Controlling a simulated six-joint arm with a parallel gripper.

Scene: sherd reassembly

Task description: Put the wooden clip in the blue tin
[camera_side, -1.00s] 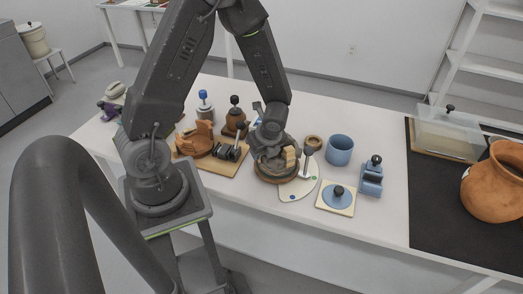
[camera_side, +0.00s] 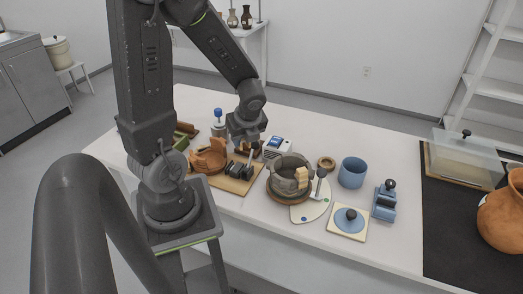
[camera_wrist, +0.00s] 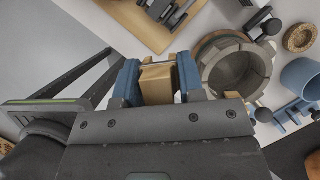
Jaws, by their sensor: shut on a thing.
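My gripper (camera_side: 245,140) is raised over the table, behind and left of the grey pot. In the wrist view my gripper (camera_wrist: 158,70) has its blue fingers shut on the wooden clip (camera_wrist: 157,86), a tan block; I cannot pick it out in the side view. The blue tin (camera_side: 352,172) stands upright, open at the top, right of the pot; it also shows at the right edge of the wrist view (camera_wrist: 302,78). My gripper is well left of the tin. The tin's inside is only partly visible.
The grey pot (camera_side: 281,184) stands on a round base, with a tan piece (camera_side: 302,178) at its rim. A wooden board with a dark clamp (camera_side: 240,171) lies to the left. A blue-disc tile (camera_side: 347,222) and blue tool (camera_side: 384,203) lie near the tin.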

